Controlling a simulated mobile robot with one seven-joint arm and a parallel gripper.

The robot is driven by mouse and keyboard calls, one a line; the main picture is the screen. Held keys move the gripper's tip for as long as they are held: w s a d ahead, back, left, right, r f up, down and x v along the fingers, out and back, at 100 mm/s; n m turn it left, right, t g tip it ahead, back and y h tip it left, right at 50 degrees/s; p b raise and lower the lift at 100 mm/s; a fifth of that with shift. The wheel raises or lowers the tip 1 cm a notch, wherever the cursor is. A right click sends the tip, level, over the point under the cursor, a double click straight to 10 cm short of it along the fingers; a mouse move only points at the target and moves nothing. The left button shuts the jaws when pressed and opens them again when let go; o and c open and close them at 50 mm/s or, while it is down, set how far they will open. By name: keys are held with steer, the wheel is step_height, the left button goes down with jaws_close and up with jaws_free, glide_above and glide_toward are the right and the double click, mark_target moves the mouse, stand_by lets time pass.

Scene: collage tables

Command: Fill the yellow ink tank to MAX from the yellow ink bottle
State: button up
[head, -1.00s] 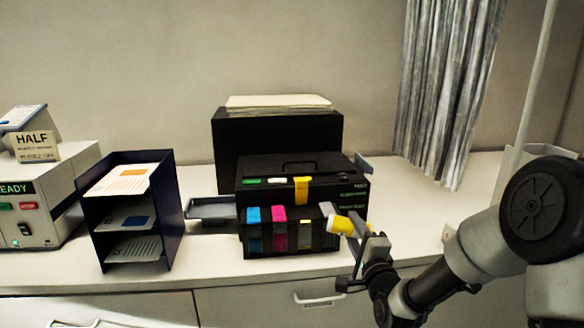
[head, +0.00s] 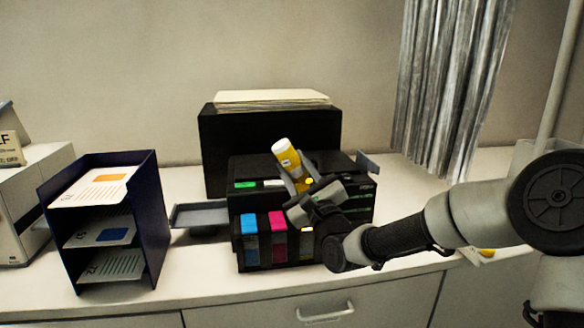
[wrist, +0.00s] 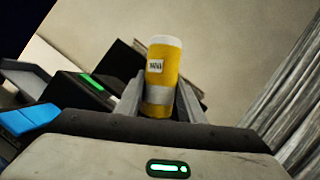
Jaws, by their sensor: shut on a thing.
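My gripper (head: 293,176) is shut on the yellow ink bottle (head: 287,157), above the front of the black printer (head: 361,205). The bottle is tilted, its white end up and to the left; its lower end is hidden behind my gripper. In the wrist view the bottle (wrist: 162,72) stands between my two fingers. The yellow tank (head: 307,229) is mostly hidden by my gripper and wrist; only a small yellow patch shows, right of the magenta tank. I cannot tell its ink level or whether the bottle touches it. A small yellow part (head: 309,182) shows beside my fingers.
The cyan tank (head: 249,224) and magenta tank (head: 276,221) are left of the yellow one. A dark paper sorter (head: 160,225) stands on the left. A grey tray (head: 200,215) sticks out of the printer. A small yellow item (head: 487,252) lies at the counter's right front.

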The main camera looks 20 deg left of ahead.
mark_target(295, 183)
steer(key=shift+s+f+b, duration=0.1)
steer(key=shift+f+b, duration=0.85)
steer(key=shift+f, duration=0.8)
steer(key=f+b, duration=0.1)
steer(key=f, duration=0.2)
steer(key=shift+d+f, duration=0.1)
steer(key=shift+d, duration=0.1)
jaws_close()
steer(key=shift+w+f+b, duration=0.15)
steer(key=shift+f+b, duration=0.3)
steer(key=shift+f, duration=0.05)
steer(key=shift+w+f+b, duration=0.15)
steer(key=shift+f+b, duration=0.3)
steer(key=shift+f, duration=0.05)
steer(key=shift+s+f+b, duration=0.2)
steer(key=shift+f+b, duration=0.05)
steer(key=shift+b, duration=0.3)
steer(key=shift+a+f, duration=0.1)
steer(key=shift+f, duration=0.15)
steer(key=shift+r, duration=0.15)
stand_by(3.4)
